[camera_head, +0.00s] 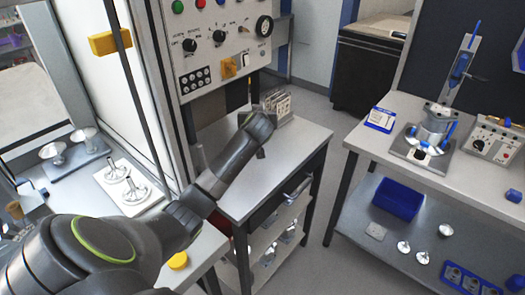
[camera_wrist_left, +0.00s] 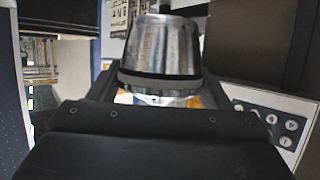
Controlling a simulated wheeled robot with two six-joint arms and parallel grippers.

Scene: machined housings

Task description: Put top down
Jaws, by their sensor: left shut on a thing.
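My left arm reaches from the lower left of the head view to above the grey cart top; its gripper end (camera_head: 262,128) is seen from behind there, and its fingertips are hidden. In the left wrist view, my left gripper (camera_wrist_left: 160,100) is shut on a tapered, shiny metal housing part (camera_wrist_left: 160,45), likely the top. The part has a dark band around its wider lower edge. I cannot make it out in the head view. My right gripper is not in view.
The cart (camera_head: 285,150) holds a small rack (camera_head: 278,103) beside the gripper. A control panel (camera_head: 225,40) rises behind it. On the left bench a white plate (camera_head: 145,205) bears two metal parts. A metal housing (camera_head: 435,122) stands in a blue-clamped fixture on the right bench.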

